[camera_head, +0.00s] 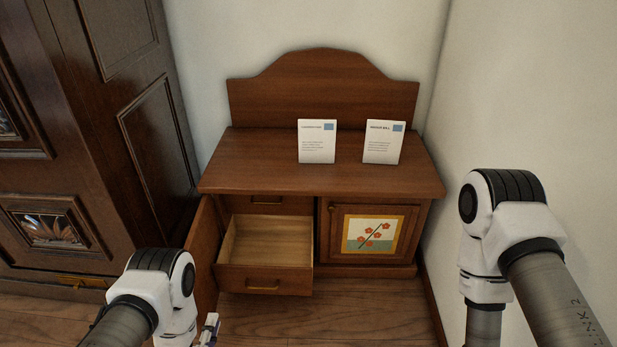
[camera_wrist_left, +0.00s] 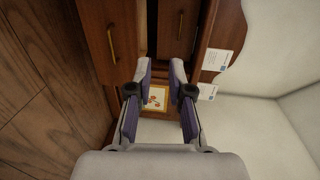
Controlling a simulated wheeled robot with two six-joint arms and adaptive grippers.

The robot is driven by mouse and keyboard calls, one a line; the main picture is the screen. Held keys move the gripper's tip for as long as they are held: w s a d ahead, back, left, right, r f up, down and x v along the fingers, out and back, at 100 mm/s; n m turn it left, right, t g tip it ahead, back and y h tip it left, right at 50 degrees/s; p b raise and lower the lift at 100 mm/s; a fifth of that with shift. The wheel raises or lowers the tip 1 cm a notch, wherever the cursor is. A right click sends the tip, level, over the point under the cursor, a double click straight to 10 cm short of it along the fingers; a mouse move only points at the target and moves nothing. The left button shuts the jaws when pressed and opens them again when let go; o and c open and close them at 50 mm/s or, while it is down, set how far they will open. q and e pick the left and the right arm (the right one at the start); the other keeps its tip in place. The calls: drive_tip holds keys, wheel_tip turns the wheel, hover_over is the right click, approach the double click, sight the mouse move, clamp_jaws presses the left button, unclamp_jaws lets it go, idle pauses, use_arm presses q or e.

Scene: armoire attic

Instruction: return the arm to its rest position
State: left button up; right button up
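My left arm (camera_head: 155,295) comes in at the lower left of the head view, bent, with only a bit of its gripper (camera_head: 210,330) showing at the bottom edge. In the left wrist view the two fingers of that gripper (camera_wrist_left: 160,72) stand apart with nothing between them, so it is open and empty. My right arm (camera_head: 510,240) stands at the right of the head view, near the wall. Its gripper is out of view.
A wooden cabinet (camera_head: 250,165) stands ahead. Its left door (camera_head: 203,255) is open, and an empty drawer (camera_head: 265,280) is pulled out. The right door with a flower panel (camera_head: 373,234) is shut. Two white cards (camera_head: 317,142), (camera_head: 383,142) stand on top. A dark armoire (camera_head: 150,130) is left.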

use_arm(q)
wheel_tip(320, 180, up, 30)
drive_tip(key=a+n+g+p, duration=0.2)
drive_tip(key=n+g+p, duration=0.3)
drive_tip(key=p, duration=2)
drive_tip(key=s+r+n+g+p, duration=0.1)
drive_tip(key=s+n+g+p, duration=0.2)
drive_tip(key=s, duration=0.9)
drive_tip(key=s+r+n+g+p, duration=0.1)
drive_tip(key=s+n+g+p, duration=0.1)
drive_tip(key=s+n+g, duration=0.6)
drive_tip(key=s+n, duration=0.3)
drive_tip(key=s, duration=0.1)
drive_tip(key=shift+r+g+p, duration=0.15)
drive_tip(key=shift+g+p, duration=0.15)
drive_tip(key=shift+p, duration=0.1)
